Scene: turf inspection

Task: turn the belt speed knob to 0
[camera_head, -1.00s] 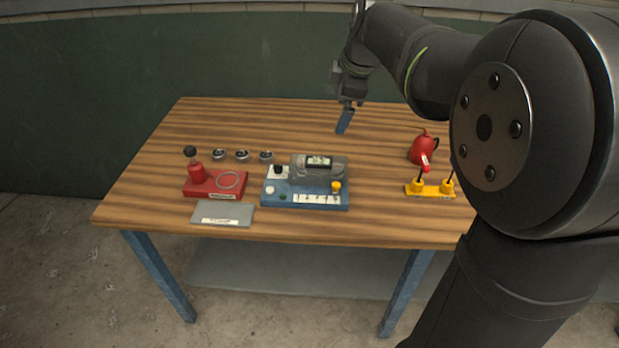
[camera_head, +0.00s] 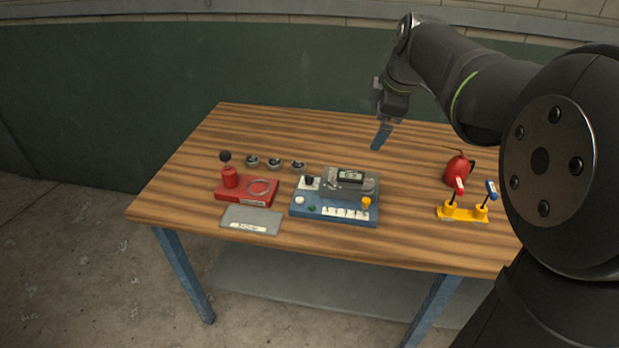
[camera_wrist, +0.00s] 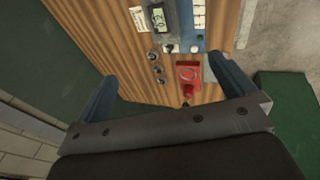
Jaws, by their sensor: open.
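A blue control unit (camera_head: 335,215) with a grey top and a small display (camera_head: 351,175) sits mid-table. A black knob (camera_head: 310,181) stands on a white plate at its back left corner. It also shows in the wrist view as a dark knob (camera_wrist: 168,48). Its marks are too small to read, so its setting and whether it is the belt speed knob are unclear. A yellow knob (camera_head: 366,203) is at the front right. My gripper (camera_head: 382,137) is above the table, behind and right of the unit, apart from it. In the wrist view its fingers (camera_wrist: 166,74) are spread and empty.
A red stand (camera_head: 245,192), a grey plate (camera_head: 250,219) and several round metal pieces (camera_head: 274,163) lie left of the unit. A red oil can (camera_head: 456,170) and a yellow lever base (camera_head: 461,213) with two levers stand right. The back left tabletop is clear.

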